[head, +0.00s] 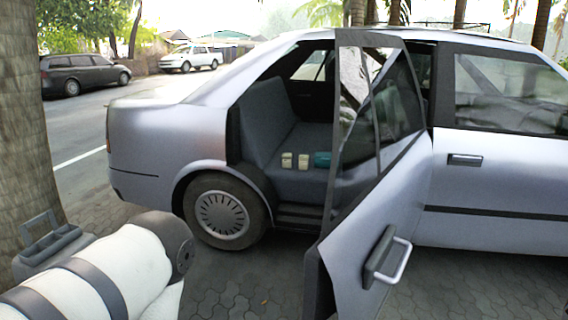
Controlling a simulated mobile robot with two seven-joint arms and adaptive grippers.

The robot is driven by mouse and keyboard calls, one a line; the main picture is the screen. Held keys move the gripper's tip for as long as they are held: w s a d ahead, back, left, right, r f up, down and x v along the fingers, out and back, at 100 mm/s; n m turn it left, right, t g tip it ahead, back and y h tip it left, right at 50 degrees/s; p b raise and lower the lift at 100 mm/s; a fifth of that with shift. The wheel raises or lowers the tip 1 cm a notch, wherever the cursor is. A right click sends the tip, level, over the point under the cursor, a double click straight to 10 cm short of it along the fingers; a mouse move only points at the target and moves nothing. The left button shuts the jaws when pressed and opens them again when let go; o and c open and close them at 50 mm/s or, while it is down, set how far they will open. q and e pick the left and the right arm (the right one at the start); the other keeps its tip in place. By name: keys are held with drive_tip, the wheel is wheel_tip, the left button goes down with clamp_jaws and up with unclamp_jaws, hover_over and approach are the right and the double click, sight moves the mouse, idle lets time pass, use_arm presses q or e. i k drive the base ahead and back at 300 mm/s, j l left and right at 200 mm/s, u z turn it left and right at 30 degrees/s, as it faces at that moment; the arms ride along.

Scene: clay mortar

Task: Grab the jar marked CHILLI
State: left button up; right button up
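Two small pale jars stand side by side on the rear seat of a silver car, the left jar (287,160) and the right jar (303,161). A teal object (321,159) sits just right of them, close to the edge of the open door. Any lettering on the jars is too small to read, so I cannot tell which is marked CHILLI. Part of my white left arm shows at the lower left, outside the car. Neither of my grippers is in view.
The silver car's open rear door (375,240) juts toward me, right of the seat opening. A rear wheel (222,212) is below left. A grey handled case (52,244) is by a tree trunk (28,120) at left. Paving (240,290) before the wheel is clear.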

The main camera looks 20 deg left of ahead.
sight(303, 159)
drive_tip(key=i+j, duration=0.1)
drive_tip(key=j, duration=0.25)
drive_tip(key=i+j, duration=0.1)
drive_tip(key=j, duration=0.3)
drive_tip(key=i+j, duration=0.1)
drive_tip(key=j, duration=0.25)
drive_tip(key=i+j, duration=0.1)
drive_tip(key=j, duration=0.25)
drive_tip(key=i+j, duration=0.15)
drive_tip(key=i, duration=0.4)
drive_tip(key=i+j, duration=0.2)
drive_tip(key=i, duration=0.4)
drive_tip(key=i+j+u, duration=0.1)
drive_tip(key=i, duration=0.45)
drive_tip(key=i+l, duration=0.4)
drive_tip(key=i, duration=0.25)
